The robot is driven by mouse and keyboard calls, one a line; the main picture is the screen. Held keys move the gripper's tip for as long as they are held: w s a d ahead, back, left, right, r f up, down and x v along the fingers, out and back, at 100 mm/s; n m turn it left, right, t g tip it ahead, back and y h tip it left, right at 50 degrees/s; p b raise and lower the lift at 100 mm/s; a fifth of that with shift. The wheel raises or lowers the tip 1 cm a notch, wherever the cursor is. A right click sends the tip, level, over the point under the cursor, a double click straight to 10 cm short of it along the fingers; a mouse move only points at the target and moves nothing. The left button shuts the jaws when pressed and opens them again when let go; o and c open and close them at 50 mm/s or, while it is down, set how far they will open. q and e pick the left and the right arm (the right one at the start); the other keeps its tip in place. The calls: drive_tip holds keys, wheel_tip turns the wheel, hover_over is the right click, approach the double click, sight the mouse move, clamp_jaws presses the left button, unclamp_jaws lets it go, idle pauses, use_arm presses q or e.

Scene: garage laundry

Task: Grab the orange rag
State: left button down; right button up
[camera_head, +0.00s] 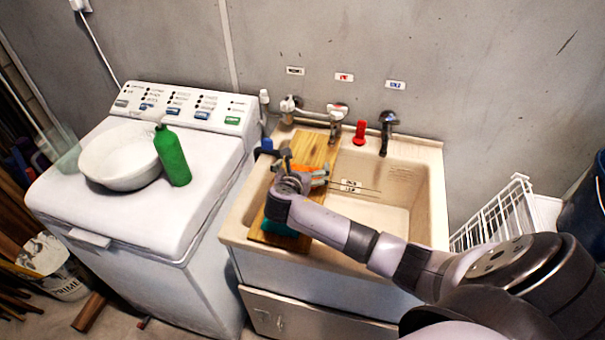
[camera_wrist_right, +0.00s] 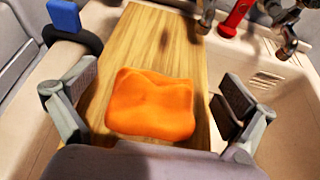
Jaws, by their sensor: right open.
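The orange rag (camera_wrist_right: 152,105) lies bunched on a wooden board (camera_wrist_right: 165,40) in the right wrist view. My right gripper (camera_wrist_right: 160,100) is open, with one finger on each side of the rag and a gap between each finger and the cloth. In the head view my right gripper (camera_head: 305,174) is over the board (camera_head: 313,147), and only a sliver of the orange rag (camera_head: 312,168) shows past it. My left gripper is not in view.
The board lies across the left part of a sink (camera_head: 408,176). A red object (camera_head: 360,132) and taps (camera_head: 388,125) stand along the back rim. A blue-and-black object (camera_wrist_right: 66,22) is close to the gripper's left finger. A washing machine (camera_head: 120,215) with a bowl (camera_head: 118,160) and green bottle (camera_head: 172,157) stands left.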

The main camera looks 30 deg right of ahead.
drive_tip(key=shift+c, duration=0.5)
drive_tip(key=c, duration=1.4)
